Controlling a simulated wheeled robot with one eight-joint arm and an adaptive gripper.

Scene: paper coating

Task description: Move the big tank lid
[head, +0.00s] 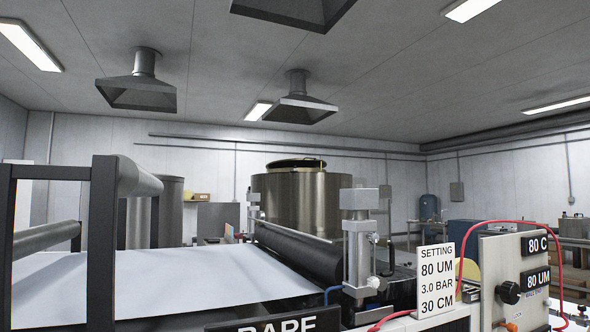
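A big brushed-metal tank (312,203) stands upright in the middle of the head view, behind the coating machine. A dark round lid (298,162) with a light rim shows at the top of the tank. I see it nearly edge-on, so I cannot tell how it is seated. The machine's dark roller hides the lower part of the tank. My gripper is not in view.
The coating machine with a white paper sheet (160,283), a dark roller (302,252) and a black frame (102,240) fills the foreground. A settings sign (437,280) and a control panel (515,283) stand at right. Grey hoods (300,108) hang above.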

